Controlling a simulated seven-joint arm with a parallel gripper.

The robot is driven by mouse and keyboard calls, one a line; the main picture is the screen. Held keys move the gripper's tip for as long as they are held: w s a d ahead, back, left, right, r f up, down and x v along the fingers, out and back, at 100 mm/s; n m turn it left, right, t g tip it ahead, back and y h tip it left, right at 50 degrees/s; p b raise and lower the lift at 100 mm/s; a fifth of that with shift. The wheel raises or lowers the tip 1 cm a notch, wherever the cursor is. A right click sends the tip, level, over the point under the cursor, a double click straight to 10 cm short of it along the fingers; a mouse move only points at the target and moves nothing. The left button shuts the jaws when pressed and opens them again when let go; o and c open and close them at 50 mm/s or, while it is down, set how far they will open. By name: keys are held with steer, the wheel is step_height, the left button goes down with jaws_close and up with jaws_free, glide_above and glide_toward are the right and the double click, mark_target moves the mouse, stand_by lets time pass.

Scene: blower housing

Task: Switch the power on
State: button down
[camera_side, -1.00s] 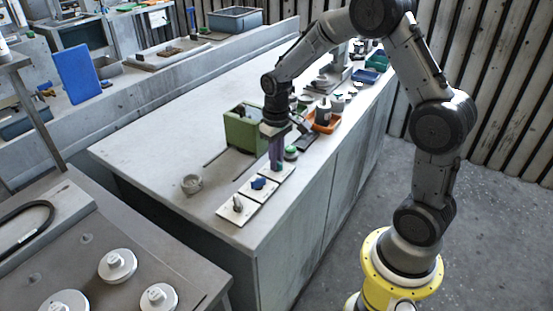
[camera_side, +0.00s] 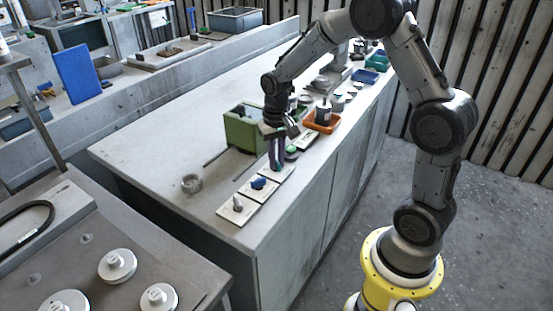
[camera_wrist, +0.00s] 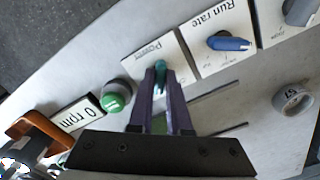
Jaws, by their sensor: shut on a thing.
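The plate labelled "Power" (camera_wrist: 143,55) lies on the bench and carries a small teal knob (camera_wrist: 161,77). In the wrist view, my gripper (camera_wrist: 160,72) has its two purple fingers closed around this knob, which partly hides it. In the side view, my gripper (camera_side: 276,163) points straight down onto the farthest of three white plates, and the knob itself is hidden there. Beside it is a display (camera_wrist: 78,114) that reads "0 rpm"; it is a pale panel in the side view (camera_side: 307,140).
The "Run rate" plate with a blue knob (camera_wrist: 229,43) adjoins the Power plate, with a grey knob (camera_wrist: 300,12) beyond. A green button (camera_wrist: 116,96) sits on the other side. A green box (camera_side: 243,130), an orange tray (camera_side: 322,121) and a small round part (camera_side: 191,183) are nearby.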

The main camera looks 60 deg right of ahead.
mark_target(277, 161)
steer(key=c, duration=1)
jaws_free()
steer(key=shift+o, duration=0.2)
steer(key=shift+r, duration=0.15)
steer(key=shift+r, duration=2.9)
